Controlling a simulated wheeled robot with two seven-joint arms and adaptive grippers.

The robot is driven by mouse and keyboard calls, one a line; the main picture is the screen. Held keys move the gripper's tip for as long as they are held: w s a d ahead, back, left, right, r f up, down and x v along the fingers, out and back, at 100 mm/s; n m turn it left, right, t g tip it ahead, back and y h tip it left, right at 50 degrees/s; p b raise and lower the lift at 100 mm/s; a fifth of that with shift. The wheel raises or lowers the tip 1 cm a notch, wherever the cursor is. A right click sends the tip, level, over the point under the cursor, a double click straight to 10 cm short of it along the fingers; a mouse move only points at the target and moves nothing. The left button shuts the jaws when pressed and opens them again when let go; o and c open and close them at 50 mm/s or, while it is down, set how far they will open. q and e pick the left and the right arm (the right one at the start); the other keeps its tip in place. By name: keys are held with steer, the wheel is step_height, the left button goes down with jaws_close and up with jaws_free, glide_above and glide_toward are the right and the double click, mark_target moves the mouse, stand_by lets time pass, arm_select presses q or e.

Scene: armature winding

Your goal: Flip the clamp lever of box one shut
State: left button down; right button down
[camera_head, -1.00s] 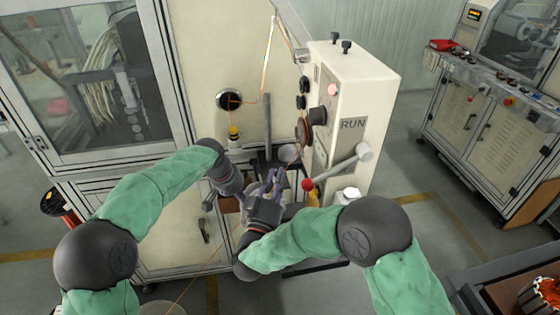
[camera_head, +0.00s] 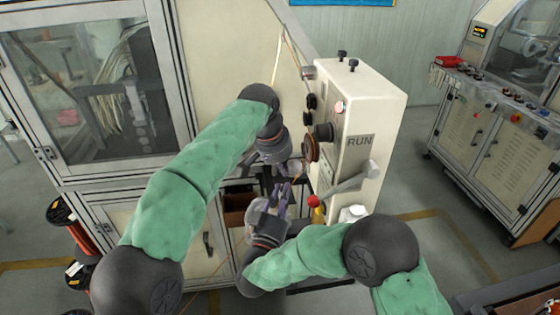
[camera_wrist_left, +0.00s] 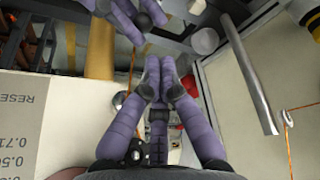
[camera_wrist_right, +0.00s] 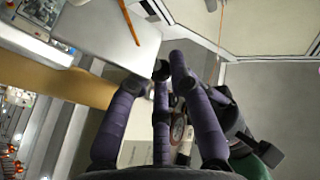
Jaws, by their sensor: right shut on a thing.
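The cream box marked RUN (camera_head: 388,100) stands right of my grippers in the head view. A grey lever (camera_head: 352,184) with a red knob (camera_head: 313,201) is on its side; I cannot tell whether this is the clamp lever. My left gripper (camera_head: 292,167) is close to the box's left side, above my right gripper. Its fingertips (camera_wrist_left: 162,72) are together in the left wrist view, with nothing visible between them. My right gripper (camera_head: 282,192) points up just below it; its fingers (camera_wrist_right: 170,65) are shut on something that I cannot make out.
A round brown disc (camera_head: 310,148) and dark knobs (camera_head: 324,132) stick out from the box beside my left gripper. A glazed cabinet (camera_head: 90,75) stands behind at the left. Wire spools (camera_head: 62,213) stand at lower left. Another machine (camera_head: 480,125) is far right, across open floor.

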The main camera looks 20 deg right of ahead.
arm_select(q)
steer(key=shift+x, duration=2.45)
arm_select(e)
steer(key=shift+f, duration=0.25)
arm_select(q)
steer(key=shift+a, duration=0.1)
steer(key=shift+s+a+h, duration=0.1)
steer(key=shift+a+h, duration=0.2)
steer(key=shift+a, duration=0.05)
steer(key=shift+s+a, duration=0.1)
steer(key=shift+a, duration=0.05)
steer(key=shift+f, duration=0.1)
arm_select(e)
steer(key=c, duration=1.1)
jaws_free()
steer(key=shift+d, duration=0.1)
arm_select(q)
steer(key=shift+f, duration=0.1)
arm_select(e)
steer(key=shift+r, duration=0.1)
